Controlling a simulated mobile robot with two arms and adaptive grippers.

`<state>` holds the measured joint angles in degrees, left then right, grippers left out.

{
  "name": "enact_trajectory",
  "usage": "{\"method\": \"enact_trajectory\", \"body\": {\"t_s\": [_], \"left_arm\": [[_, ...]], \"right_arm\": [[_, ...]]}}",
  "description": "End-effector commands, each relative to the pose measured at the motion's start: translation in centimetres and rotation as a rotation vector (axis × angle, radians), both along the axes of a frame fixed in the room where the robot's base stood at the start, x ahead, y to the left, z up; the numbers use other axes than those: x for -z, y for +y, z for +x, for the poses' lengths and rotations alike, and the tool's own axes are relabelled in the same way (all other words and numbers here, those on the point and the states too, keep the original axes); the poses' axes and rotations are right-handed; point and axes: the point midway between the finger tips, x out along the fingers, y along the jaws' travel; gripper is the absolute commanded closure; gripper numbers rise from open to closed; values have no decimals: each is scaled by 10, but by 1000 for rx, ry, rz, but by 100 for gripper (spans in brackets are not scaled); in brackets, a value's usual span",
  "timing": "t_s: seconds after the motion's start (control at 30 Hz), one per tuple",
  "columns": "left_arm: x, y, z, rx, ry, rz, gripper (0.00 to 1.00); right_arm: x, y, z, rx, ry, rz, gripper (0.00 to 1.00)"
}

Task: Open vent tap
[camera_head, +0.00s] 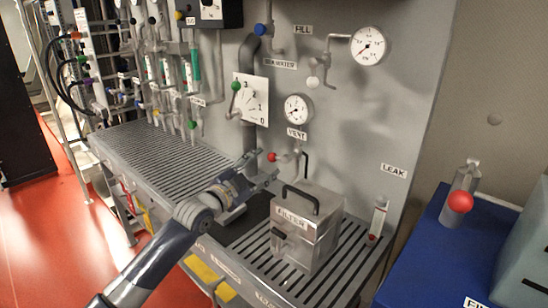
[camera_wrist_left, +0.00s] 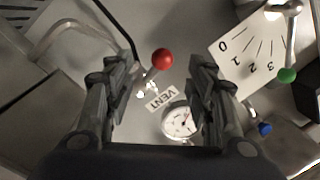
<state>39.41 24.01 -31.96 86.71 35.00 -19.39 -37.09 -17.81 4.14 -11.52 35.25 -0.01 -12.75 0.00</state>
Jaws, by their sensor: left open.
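The vent tap has a small red ball handle (camera_head: 272,157) on the grey panel, just below the VENT label (camera_head: 297,133). In the left wrist view the red ball (camera_wrist_left: 162,58) and its short lever show between the fingers, beyond the tips or near them; I cannot tell the exact depth. The VENT label (camera_wrist_left: 160,98) appears upside down there. My left gripper (camera_head: 270,178) is open and empty, just below the red ball in the head view, pointing at the panel. It also shows in the left wrist view (camera_wrist_left: 163,75), with its fingers on either side of the ball. My right gripper is not in view.
A grey FILTER box (camera_head: 322,228) with a black handle stands on the slatted bench, right of my left gripper. A pressure gauge (camera_head: 298,108) sits above the VENT label. A green-ball lever (camera_head: 236,86) is at upper left. A blue cabinet (camera_head: 425,262) stands at right.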

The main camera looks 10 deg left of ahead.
Motion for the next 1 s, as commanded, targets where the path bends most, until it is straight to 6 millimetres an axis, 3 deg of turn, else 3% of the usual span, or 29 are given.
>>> {"method": "enact_trajectory", "body": {"t_s": [0.17, 0.4, 0.93, 1.0], "left_arm": [[-1, -13, 23, 0, 0, -1, 50], [-1, -25, 46, 1, -1, 1, 50], [0, -30, 56, 0, 0, 1, 50], [0, -30, 56, 0, 0, 1, 64]], "right_arm": [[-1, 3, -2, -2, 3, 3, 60], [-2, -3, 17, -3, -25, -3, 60], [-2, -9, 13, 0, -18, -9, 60], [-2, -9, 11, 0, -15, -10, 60]]}}
